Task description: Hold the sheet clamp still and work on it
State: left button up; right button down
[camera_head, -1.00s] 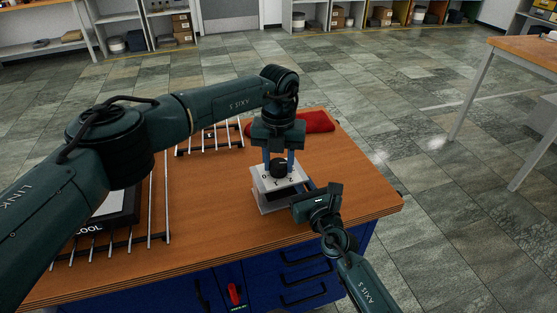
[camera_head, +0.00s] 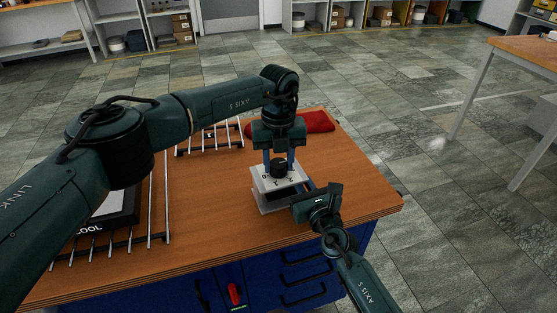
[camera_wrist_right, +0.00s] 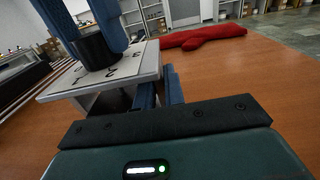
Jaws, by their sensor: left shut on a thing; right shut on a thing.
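The sheet clamp (camera_head: 273,199) is a small pale block with a numbered top plate and a black knob (camera_head: 278,172), standing upright near the table's front right. In the right wrist view its plate (camera_wrist_right: 122,73) and knob (camera_wrist_right: 93,54) show at the left. My left gripper (camera_head: 279,160) points down from above, its blue fingers shut on the knob. My right gripper (camera_head: 308,187) comes in from the front right, low beside the clamp. It is shut on the clamp's side, its blue fingers (camera_wrist_right: 160,88) partly hidden under the plate's edge.
A red cloth (camera_head: 318,122) lies behind the clamp. A wire rack (camera_head: 150,210) and a dark boxed device (camera_head: 118,215) stand at the left, partly behind my left arm. The wooden table (camera_head: 215,200) is clear between rack and clamp, and its right edge is close.

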pick_arm(q)
jog(key=o, duration=1)
notch_tip(320, 180, up, 12)
notch_tip(320, 180, up, 8)
send_over(278, 163)
dwell(0.8)
